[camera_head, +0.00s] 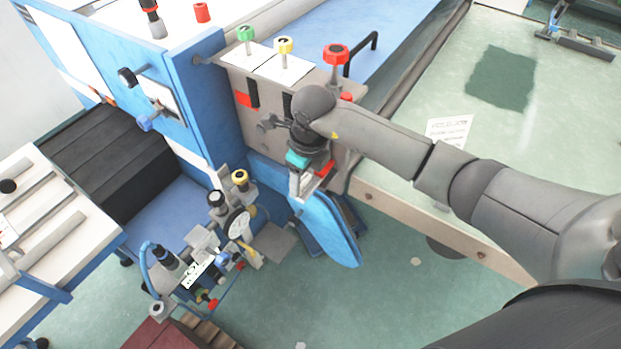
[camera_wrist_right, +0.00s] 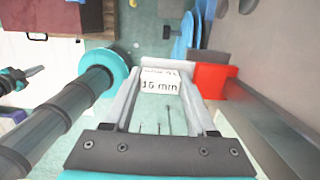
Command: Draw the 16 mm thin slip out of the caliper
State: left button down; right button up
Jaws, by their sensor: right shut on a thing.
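My right gripper (camera_head: 301,188) points down in front of the grey panel (camera_head: 268,122) on the blue cabinet. In the right wrist view, its fingers (camera_wrist_right: 166,76) are shut on a small white slip (camera_wrist_right: 160,79). The slip's label reads "16 mm", with a smaller line above it. A red block (camera_wrist_right: 209,79) is close beside the right-hand finger, and a red part also shows by the gripper in the head view (camera_head: 325,169). The caliper cannot be clearly made out, so I cannot tell whether the slip still touches it. My left gripper is not in view.
Green, yellow and red knobs (camera_head: 336,54) stand on top of the panel. A blue board (camera_head: 332,228) is below my right gripper. A cluster of gauges and fittings (camera_head: 238,222) stands to the lower left. The green floor (camera_head: 420,300) is mostly open at lower right.

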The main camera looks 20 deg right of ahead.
jog(key=shift+c, duration=0.9)
jog(key=s+a+p, duration=0.3)
jog(key=s+a, duration=0.3)
jog(key=a, duration=0.2)
dwell(1.1)
dwell(0.4)
notch_tip(320, 180, up, 4)
jog(key=p, duration=0.3)
dwell(0.3)
